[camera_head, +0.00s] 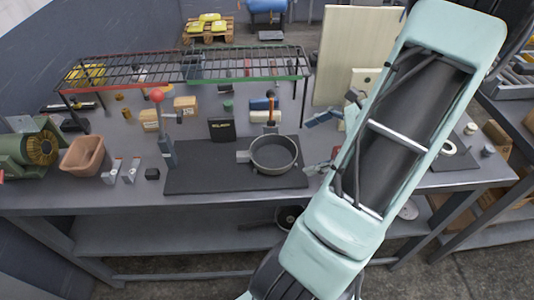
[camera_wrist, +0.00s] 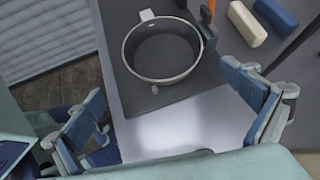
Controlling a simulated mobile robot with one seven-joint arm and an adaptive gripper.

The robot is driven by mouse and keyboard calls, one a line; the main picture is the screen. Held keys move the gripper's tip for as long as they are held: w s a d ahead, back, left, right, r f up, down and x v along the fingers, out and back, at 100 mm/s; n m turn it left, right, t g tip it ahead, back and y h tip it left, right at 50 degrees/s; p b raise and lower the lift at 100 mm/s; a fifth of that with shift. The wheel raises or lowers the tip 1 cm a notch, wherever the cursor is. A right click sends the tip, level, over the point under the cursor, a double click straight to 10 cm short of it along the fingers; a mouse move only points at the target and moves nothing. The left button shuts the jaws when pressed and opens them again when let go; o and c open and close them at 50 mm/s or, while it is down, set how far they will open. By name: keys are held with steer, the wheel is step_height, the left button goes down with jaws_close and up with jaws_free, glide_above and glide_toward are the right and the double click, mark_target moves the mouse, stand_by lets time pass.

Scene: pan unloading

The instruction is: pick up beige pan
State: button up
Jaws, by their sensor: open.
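The beige pan (camera_head: 273,154) is round and shallow with a pale rim and a dark inside. It sits upright on a dark mat (camera_head: 200,180) on the workbench, with a short tab on its left side. In the wrist view the pan (camera_wrist: 162,50) shows near the top middle, ahead of my fingers, and looks empty. My gripper (camera_wrist: 175,115) is open, with one blue finger at the left and one at the right. Nothing is between the fingers, and they are apart from the pan. In the head view my arm hides part of the bench at the right.
A wire rack (camera_head: 190,65) stands along the back of the bench. A lever with a red ball (camera_head: 157,96) stands left of the pan. A dark box (camera_head: 222,130) and an orange-handled tool (camera_head: 270,105) are behind it. A brown bin (camera_head: 83,155) sits at the left.

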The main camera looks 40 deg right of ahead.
mark_target(255, 152)
steer(key=shift+s+a+f+m+t+y, duration=0.1)
steer(key=shift+s+m+t+y, duration=0.05)
steer(key=shift+m+t, duration=0.4)
steer(key=shift+s+f+m+t+y, duration=0.1)
steer(key=shift+s+m+t+y, duration=0.05)
steer(key=shift+m+t, duration=0.35)
steer(key=shift+w+a+r+m+t, duration=0.1)
steer(key=shift+r+m+t, duration=0.1)
steer(key=shift+m+t, duration=0.45)
steer(key=x, duration=0.4)
steer(key=shift+w+a+f, duration=0.1)
steer(key=shift+w+a, duration=0.1)
steer(key=shift+w, duration=0.05)
steer(key=shift+x, duration=3.05)
steer(key=shift+s+f, duration=0.1)
steer(key=shift+s, duration=0.05)
steer(key=shift+c, duration=0.4)
steer(key=c, duration=1.2)
